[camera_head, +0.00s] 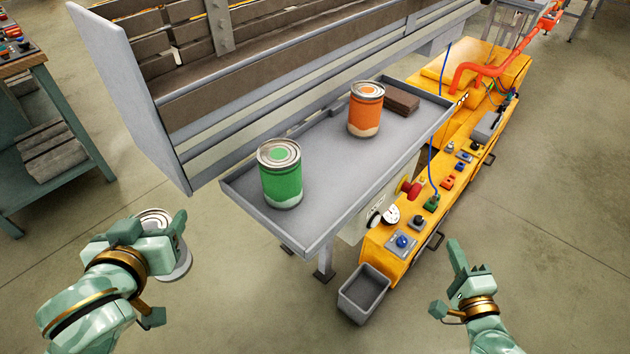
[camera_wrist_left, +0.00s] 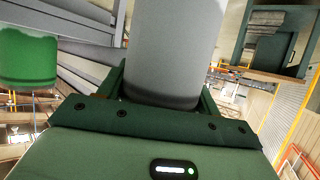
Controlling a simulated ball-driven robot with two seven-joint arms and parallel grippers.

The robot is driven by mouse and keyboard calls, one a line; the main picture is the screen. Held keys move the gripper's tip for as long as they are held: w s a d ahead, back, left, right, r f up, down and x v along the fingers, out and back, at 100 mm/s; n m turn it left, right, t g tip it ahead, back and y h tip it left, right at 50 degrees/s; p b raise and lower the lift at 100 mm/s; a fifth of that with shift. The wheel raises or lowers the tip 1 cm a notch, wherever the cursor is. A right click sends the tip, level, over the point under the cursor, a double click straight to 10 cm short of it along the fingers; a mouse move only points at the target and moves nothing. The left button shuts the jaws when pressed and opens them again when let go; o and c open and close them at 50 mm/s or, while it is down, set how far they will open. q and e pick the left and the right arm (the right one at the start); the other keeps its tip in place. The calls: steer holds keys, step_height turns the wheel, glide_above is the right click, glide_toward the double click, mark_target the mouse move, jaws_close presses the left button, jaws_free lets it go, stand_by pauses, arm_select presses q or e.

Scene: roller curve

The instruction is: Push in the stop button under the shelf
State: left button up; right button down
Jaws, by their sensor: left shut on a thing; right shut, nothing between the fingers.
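The red stop button (camera_head: 409,188) sticks out from a pale box (camera_head: 352,228) under the front right edge of the grey shelf (camera_head: 325,200). My left gripper (camera_head: 168,235) is shut on a grey can (camera_head: 153,217), left of the shelf and well away from the button. The can's plain grey side fills the middle of the left wrist view (camera_wrist_left: 175,50). My right gripper (camera_head: 462,268) is shut and empty, to the lower right of the button and apart from it. My left gripper hides part of the can.
A green can (camera_head: 280,180), an orange can (camera_head: 365,112) and a brown block (camera_head: 400,100) stand on the shelf. A yellow cabinet (camera_head: 378,250) with several coloured buttons adjoins the box. A grey bin (camera_head: 362,294) stands below. Floor around my right gripper is clear.

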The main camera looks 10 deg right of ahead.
mark_target(410, 190)
arm_select(q)
steer(key=shift+a, duration=0.1)
arm_select(e)
steer(key=shift+s+d+m, duration=0.1)
steer(key=shift+m, duration=0.2)
